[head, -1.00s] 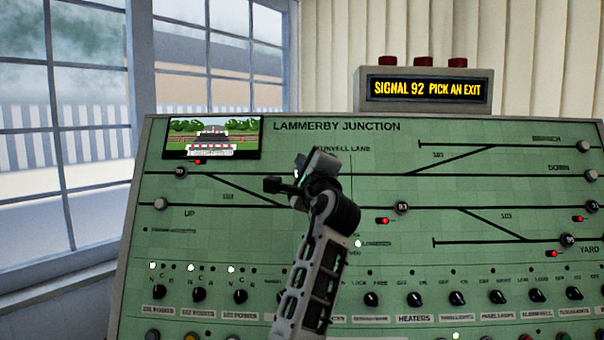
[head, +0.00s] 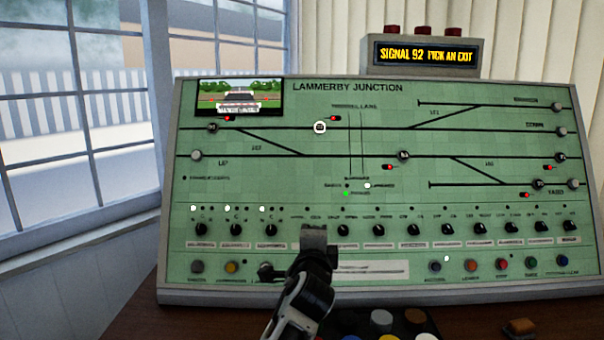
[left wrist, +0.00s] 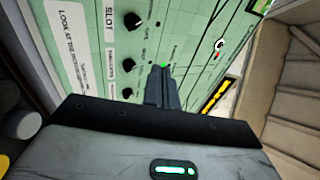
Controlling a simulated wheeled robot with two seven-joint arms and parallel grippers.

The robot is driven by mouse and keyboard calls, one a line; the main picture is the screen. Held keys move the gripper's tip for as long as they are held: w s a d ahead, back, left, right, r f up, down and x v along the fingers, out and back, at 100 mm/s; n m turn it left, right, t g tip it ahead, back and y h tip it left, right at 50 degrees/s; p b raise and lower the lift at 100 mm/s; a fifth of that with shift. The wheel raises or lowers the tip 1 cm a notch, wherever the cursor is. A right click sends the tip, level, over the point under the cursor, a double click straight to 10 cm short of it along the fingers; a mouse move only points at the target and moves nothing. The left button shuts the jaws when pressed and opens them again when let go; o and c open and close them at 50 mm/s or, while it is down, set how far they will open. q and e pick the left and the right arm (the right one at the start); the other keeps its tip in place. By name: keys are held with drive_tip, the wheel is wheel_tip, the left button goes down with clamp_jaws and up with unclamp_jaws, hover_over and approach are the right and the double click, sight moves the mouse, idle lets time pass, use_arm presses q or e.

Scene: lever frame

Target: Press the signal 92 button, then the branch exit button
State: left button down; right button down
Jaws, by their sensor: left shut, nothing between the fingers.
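The display (head: 425,55) reads SIGNAL 92 and a prompt to pick an exit. A round button with a bright white ring (head: 320,127), apparently signal 92, is on the upper track line; it also shows in the left wrist view (left wrist: 219,46). The branch exit button (head: 561,104) is a pale grey knob at the top right track end. My left gripper (head: 313,236) is in front of the lower middle of the panel, below the ringed button and far left of the branch button. In the left wrist view its fingers (left wrist: 163,82) are shut and empty. My right gripper is out of view.
The green panel (head: 250,180) carries a row of black knobs (head: 378,230) and coloured buttons (head: 471,264) below. A small screen (head: 239,98) is at its top left. The wooden desk (head: 130,318) in front holds several round caps.

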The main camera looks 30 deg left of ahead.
use_arm(q)
drive_tip(key=s+d+f+n+g+h, duration=0.1)
drive_tip(key=s+d+f+n+h, duration=0.2)
drive_tip(key=s+f, duration=0.45)
drive_tip(key=s+d+f+n+g+h, duration=0.1)
drive_tip(key=s+d+f+h, duration=0.4)
drive_tip(key=f, duration=0.6)
drive_tip(key=s+d+f+n+g+h, duration=0.1)
drive_tip(key=s+d+f+n, duration=0.2)
drive_tip(key=s, duration=0.6)
drive_tip(key=s+d+f+n+g+h, duration=0.2)
drive_tip(key=s+d, duration=0.4)
drive_tip(key=s, duration=0.3)
wheel_tip(320, 180, down, 2)
drive_tip(key=shift+f+n, duration=0.2)
drive_tip(key=shift+n, duration=0.7)
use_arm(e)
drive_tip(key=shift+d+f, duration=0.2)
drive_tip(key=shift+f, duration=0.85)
